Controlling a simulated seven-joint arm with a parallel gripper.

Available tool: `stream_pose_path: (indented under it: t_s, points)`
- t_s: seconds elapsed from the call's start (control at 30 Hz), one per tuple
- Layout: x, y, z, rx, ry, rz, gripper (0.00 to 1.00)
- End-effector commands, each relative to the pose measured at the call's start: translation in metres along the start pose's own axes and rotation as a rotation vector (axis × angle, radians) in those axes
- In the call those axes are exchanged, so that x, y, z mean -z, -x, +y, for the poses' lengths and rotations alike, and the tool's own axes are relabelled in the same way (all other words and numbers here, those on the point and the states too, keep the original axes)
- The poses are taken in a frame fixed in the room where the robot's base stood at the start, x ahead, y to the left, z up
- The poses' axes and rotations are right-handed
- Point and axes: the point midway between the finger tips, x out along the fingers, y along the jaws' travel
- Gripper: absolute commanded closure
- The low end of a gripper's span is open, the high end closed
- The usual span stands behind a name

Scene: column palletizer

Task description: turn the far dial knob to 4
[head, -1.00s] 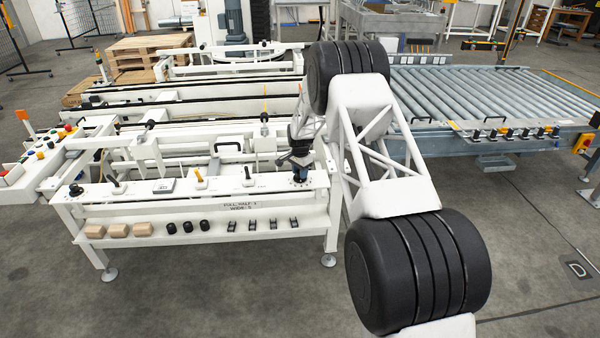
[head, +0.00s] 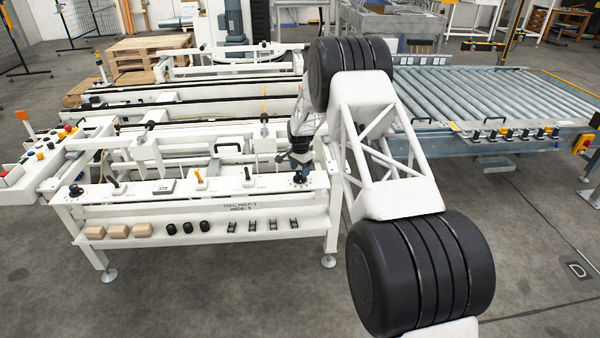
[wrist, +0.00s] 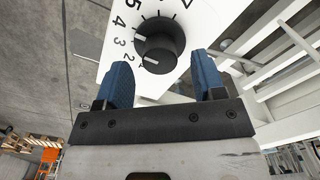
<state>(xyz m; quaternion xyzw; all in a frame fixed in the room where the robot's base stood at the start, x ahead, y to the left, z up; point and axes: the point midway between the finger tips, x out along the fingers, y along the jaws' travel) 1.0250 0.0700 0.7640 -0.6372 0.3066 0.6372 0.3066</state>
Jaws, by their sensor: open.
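A black dial knob (head: 299,178) stands on the right end of the white panel in the head view. In the wrist view the same kind of black knob (wrist: 160,46) sits on a white plate with printed numbers. The numbers 2, 3, 4, 5 and 7 are readable. One white mark at the knob points near 3 to 4, another lies near 2; I cannot tell which is the pointer. My gripper (wrist: 162,76) is open, its blue fingers apart and empty, with the knob beyond the tips. In the head view my gripper (head: 291,158) is just above and behind the knob.
Another black knob (head: 77,190) is at the panel's left end. A lower shelf (head: 150,234) holds tan blocks and black parts. A roller conveyor (head: 480,95) lies to the right.

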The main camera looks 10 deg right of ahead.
Motion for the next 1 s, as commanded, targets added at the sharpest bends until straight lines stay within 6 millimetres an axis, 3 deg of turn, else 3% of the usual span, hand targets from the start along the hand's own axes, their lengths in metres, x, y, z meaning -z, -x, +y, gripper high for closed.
stream_pose_path:
  t_s: [0.43, 1.0]
  points:
    - [0.0, 0.052, 0.0, 0.001, 0.0, 0.001, 0.37]
    - [0.0, 0.061, 0.001, 0.001, 0.001, 0.001, 0.37]
